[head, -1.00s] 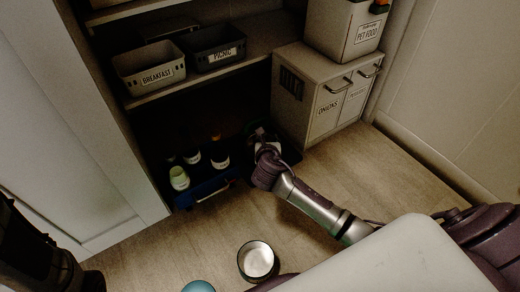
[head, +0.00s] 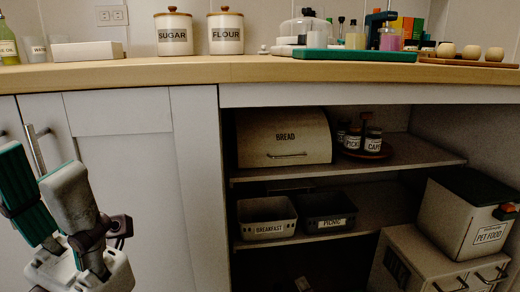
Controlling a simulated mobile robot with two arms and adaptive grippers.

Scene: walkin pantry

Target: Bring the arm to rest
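My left gripper (head: 40,165) is raised upright at the left of the head view, in front of the white cabinet doors. Its two fingers, one showing a teal face and one grey, stand apart with nothing seen between them. It appears clear of the door handle behind it. My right gripper and arm cannot be made out in this view. A small pale shape at the bottom edge, below the lower shelf, is too cut off to identify.
The wooden counter (head: 150,76) holds sugar (head: 174,35) and flour (head: 226,34) canisters. Open shelves below hold a bread box (head: 284,138), a breakfast bin (head: 267,218) and a picnic bin (head: 328,212). A pet food bin (head: 470,220) stands on a low cabinet at right.

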